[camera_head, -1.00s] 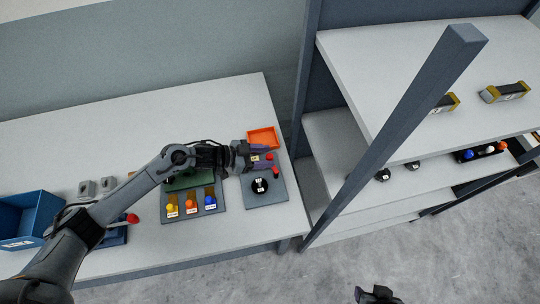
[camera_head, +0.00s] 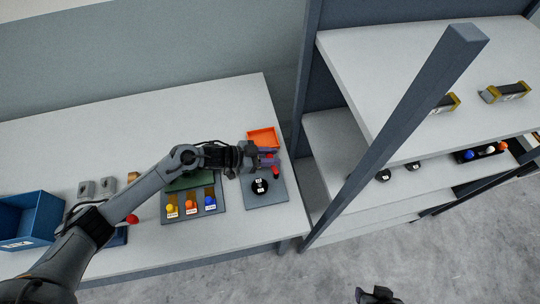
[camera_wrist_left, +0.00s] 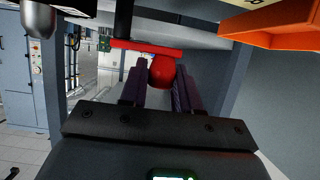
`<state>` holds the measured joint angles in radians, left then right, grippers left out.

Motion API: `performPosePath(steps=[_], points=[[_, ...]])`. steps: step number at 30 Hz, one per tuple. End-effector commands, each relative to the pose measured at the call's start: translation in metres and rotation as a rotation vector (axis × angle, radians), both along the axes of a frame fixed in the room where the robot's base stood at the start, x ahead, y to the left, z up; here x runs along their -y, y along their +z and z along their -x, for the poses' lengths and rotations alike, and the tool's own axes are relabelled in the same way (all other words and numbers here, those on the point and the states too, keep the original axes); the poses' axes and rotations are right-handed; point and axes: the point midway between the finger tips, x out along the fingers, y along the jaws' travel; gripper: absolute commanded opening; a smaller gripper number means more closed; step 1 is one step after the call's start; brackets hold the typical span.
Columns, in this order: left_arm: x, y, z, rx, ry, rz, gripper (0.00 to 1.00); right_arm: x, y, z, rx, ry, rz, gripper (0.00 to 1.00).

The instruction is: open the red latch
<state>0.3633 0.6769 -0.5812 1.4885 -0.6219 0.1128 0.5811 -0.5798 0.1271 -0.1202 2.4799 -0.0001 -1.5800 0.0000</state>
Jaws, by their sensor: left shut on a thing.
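The red latch (camera_wrist_left: 145,47) shows in the left wrist view as a red bar with a round red knob (camera_wrist_left: 161,71). The knob sits between the purple fingers of my left gripper (camera_wrist_left: 159,88), which is shut on it. In the head view my left gripper (camera_head: 266,157) is over the grey panel (camera_head: 266,199) at the table's right end. A red part of the latch (camera_head: 276,171) shows just below the fingers; the rest is partly hidden by them. A dark part, likely my right gripper (camera_head: 376,295), shows at the bottom edge, its jaws unclear.
A black round knob with white labels (camera_head: 260,186) is on the same panel. An orange tray (camera_head: 262,137) lies just behind the gripper. A panel with yellow, orange and blue knobs (camera_head: 190,208) is left. A shelf post (camera_head: 400,130) stands right.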

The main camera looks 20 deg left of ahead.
Motion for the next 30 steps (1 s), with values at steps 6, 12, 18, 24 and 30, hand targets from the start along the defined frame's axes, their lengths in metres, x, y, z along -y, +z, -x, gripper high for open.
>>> performPosePath(steps=[6,12,18,24,30], points=[[0.003,-0.003,-0.006,0.005,-0.101,-0.001,0.01,0.0,-0.017,0.0,0.0,-0.001,-0.001,0.43],[0.008,-0.005,-0.009,0.003,-0.24,-0.001,0.01,-0.001,-0.04,0.0,-0.001,-0.004,-0.004,0.43],[0.01,-0.001,-0.009,0.0,-0.293,0.0,0.01,-0.002,-0.045,0.0,-0.001,-0.006,-0.009,0.43],[0.01,0.0,-0.008,-0.001,-0.294,0.0,0.01,-0.002,-0.043,0.0,-0.001,-0.007,-0.011,0.43],[0.01,0.0,-0.008,-0.001,-0.293,-0.001,0.52,-0.002,-0.043,0.0,-0.001,-0.007,-0.011,0.43]])
